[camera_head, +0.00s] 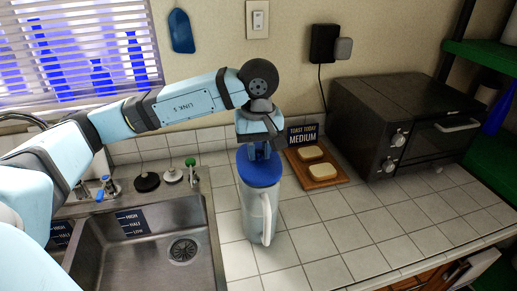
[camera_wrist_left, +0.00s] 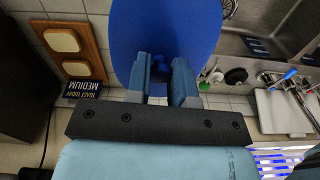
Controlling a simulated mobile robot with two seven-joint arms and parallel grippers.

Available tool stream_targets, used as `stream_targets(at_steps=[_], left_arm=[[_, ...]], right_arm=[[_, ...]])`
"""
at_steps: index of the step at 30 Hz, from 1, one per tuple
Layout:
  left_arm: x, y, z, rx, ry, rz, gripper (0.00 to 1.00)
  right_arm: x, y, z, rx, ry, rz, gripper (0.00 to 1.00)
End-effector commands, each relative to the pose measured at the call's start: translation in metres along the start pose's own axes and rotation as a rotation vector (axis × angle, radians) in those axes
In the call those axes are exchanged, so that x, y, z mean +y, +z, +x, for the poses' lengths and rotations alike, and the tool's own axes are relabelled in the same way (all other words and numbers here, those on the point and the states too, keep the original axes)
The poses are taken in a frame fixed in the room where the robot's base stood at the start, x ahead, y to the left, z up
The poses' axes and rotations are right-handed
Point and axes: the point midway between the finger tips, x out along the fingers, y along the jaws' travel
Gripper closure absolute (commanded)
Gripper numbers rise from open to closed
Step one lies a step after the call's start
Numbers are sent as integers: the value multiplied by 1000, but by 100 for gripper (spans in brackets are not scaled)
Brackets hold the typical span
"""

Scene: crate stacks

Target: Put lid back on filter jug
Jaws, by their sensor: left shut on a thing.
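The filter jug (camera_head: 259,212) stands upright on the tiled counter just right of the sink, its pale handle facing the front right. The round blue lid (camera_head: 259,170) is at the jug's top. It fills the upper middle of the left wrist view (camera_wrist_left: 150,30). My left gripper (camera_head: 260,152) points down at the lid from above. In the left wrist view its two fingers (camera_wrist_left: 162,72) are shut on the small blue knob of the lid. I cannot tell whether the lid is fully seated or slightly above the rim. My right gripper is not in view.
A steel sink (camera_head: 212,245) lies left of the jug, with taps behind it. A wooden board (camera_head: 312,168) with bread slices and a "Toast today medium" sign (camera_head: 302,136) stand behind right. A black toaster oven (camera_head: 405,125) is farther right. Counter at front right is clear.

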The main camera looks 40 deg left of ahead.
Motion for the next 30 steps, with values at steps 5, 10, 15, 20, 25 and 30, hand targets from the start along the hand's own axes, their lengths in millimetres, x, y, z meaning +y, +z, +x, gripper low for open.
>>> stream_targets(at_steps=[5, 10, 15, 20, 25, 30], left_arm=[[0, 0, 2, 0, 0, 0, 100], [0, 0, 3, 0, 0, 0, 100], [0, 0, 3, 0, 0, 0, 100], [0, 0, 3, 0, 0, 0, 100], [0, 0, 3, 0, 0, 0, 100], [0, 0, 3, 0, 0, 0, 100]], right_arm=[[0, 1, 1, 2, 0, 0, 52], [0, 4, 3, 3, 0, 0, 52], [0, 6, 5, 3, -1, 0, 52], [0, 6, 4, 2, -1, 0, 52], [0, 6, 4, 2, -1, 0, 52], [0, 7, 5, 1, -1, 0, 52]])
